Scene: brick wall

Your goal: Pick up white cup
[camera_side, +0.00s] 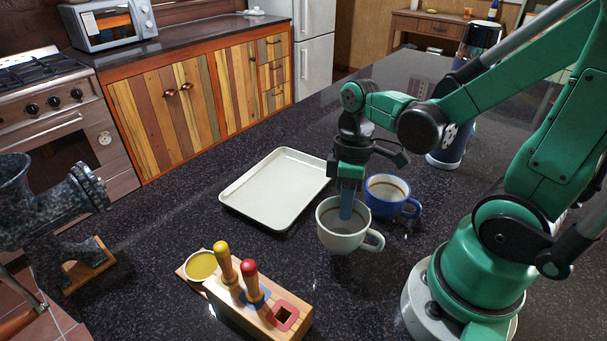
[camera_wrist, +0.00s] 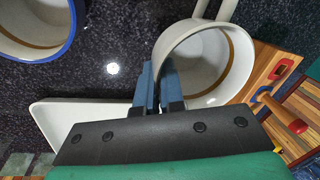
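The white cup (camera_side: 345,236) stands upright on the dark counter, its handle to the right. My gripper (camera_side: 348,212) points down at the cup, with blue fingers reaching past its rim in the side view. In the wrist view my gripper (camera_wrist: 158,80) has its two blue fingers close together at the left rim of the white cup (camera_wrist: 236,50). One finger overlaps the cup's rim and the other appears just outside it. I cannot tell whether they press on the wall.
A blue cup (camera_side: 382,206) stands close behind and right of the white cup; it also shows in the wrist view (camera_wrist: 62,50). A white tray (camera_side: 247,194) lies to the left. A wooden peg block (camera_side: 243,311) and yellow-filled dish (camera_side: 201,266) are in front.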

